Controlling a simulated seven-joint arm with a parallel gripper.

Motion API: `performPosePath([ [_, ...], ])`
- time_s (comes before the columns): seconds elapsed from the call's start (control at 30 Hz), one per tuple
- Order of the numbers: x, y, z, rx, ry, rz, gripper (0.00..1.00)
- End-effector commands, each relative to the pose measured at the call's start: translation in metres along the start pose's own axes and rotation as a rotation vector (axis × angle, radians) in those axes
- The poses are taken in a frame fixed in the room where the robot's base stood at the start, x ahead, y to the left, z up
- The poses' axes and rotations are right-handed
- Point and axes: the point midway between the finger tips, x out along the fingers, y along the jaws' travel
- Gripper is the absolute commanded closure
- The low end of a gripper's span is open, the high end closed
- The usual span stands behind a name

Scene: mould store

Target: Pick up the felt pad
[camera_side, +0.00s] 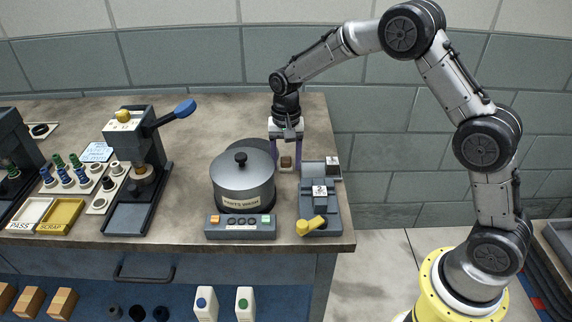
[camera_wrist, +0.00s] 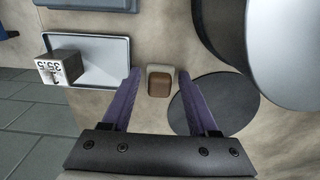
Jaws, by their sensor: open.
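A small brown block with a paler beige part, which looks like the felt pad (camera_side: 286,162), stands on the bench to the right of the pot. It also shows in the wrist view (camera_wrist: 159,85), upright between the two purple fingers. My gripper (camera_side: 285,156) points down over it, open, with one finger to each side. In the wrist view my gripper (camera_wrist: 158,76) has clear gaps between both fingers and the block. Neither finger appears to touch it. The exact height of the fingertips above the bench is hard to tell.
A grey pot (camera_side: 243,180) stands close on the left, with a dark flat disc (camera_wrist: 218,103) beside it. A grey fixture (camera_side: 320,205) and a tray (camera_wrist: 92,60) holding a numbered cube (camera_wrist: 62,67) are close on the other side. A button box (camera_side: 240,227) sits in front.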

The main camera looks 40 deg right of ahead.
Motion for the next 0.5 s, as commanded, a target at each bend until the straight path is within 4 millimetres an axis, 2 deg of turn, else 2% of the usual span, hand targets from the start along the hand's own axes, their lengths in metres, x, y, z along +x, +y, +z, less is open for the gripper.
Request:
performPosePath([
  [0.2,0.0008,0.0000,0.0001,0.000,0.000,0.000,0.40],
  [0.5,0.0003,-0.0001,0.0000,0.000,0.001,0.000,0.94],
])
